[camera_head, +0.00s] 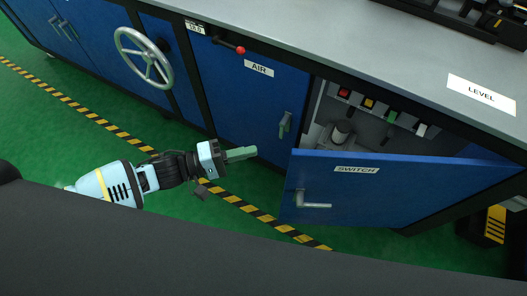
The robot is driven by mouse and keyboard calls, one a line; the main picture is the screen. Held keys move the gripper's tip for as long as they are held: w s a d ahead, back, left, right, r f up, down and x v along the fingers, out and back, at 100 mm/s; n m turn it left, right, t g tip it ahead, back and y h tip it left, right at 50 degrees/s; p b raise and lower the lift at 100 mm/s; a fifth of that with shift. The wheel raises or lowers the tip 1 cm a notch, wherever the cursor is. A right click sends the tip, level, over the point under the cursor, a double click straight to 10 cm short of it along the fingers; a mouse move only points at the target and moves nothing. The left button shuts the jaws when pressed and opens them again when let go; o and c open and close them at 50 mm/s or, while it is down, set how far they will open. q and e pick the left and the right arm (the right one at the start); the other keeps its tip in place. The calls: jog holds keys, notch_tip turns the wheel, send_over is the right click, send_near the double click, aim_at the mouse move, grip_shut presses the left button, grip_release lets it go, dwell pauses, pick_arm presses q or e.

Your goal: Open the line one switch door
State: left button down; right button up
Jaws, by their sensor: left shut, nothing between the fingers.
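The blue door labelled SWITCH (400,185) stands swung out from the grey-topped cabinet. Its silver lever handle (313,202) is near the door's left edge. Behind the door's upper edge the compartment shows several coloured switches (368,103) and a cylindrical part (342,132). The lower inside is hidden by the door. My left gripper (243,154) is shut and empty, in front of the AIR door and to the left of the switch door's free edge, apart from it. My right gripper is not in view.
The closed AIR door (245,100) has a handle (285,125) and a red-knobbed lever (238,49) above. A handwheel (143,57) is at the left. Yellow-black floor tape (110,128) crosses the green floor. A dark and yellow object (494,225) stands at the right.

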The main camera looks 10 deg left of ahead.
pick_arm(q)
jog(key=d, duration=0.9)
jog(key=shift+w, duration=0.15)
dwell(0.4)
